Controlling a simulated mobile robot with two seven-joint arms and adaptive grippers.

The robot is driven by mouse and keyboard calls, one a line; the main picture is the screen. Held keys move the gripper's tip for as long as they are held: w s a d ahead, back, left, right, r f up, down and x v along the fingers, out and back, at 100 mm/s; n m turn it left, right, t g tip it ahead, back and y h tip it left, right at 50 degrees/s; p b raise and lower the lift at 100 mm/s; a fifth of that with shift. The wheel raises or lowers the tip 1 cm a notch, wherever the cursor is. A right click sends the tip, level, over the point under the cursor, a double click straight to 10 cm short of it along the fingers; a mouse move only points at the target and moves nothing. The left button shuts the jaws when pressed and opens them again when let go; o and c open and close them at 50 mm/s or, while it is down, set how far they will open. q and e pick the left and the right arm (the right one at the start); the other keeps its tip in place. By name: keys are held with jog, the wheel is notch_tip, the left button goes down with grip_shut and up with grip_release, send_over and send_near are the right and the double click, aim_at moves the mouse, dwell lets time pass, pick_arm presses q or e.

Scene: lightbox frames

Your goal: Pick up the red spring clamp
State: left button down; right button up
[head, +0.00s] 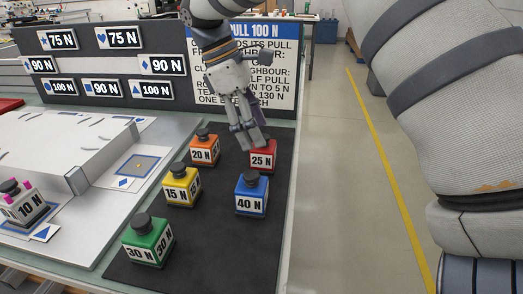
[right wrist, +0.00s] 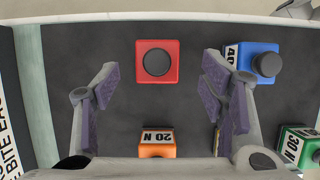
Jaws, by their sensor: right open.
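The task's red spring clamp appears as a red block (head: 264,161) marked 25 N with a dark round knob, standing on the dark mat (head: 215,240). In the right wrist view the red block (right wrist: 157,62) is upper centre, knob facing the camera. My right gripper (head: 248,143) is open, pointing down just above and beside the block; its fingers partly cover the block's top in the head view. In the wrist view the open fingers (right wrist: 160,85) lie left and right of the block's line, with nothing between the pads. My left gripper is out of view.
An orange 20 N block (head: 204,150), yellow 15 N block (head: 182,187), blue 40 N block (head: 251,195) and green 30 N block (head: 148,242) share the mat. A white 10 N block (head: 22,205) stands left. A sign panel (head: 150,50) rises behind; floor lies right.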

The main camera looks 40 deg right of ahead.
aim_at(263, 151)
jog(key=x, duration=0.6)
jog(key=shift+w+f, duration=0.25)
jog(key=shift+f, duration=0.05)
jog(key=shift+a, duration=0.1)
jog(key=c, duration=1.5)
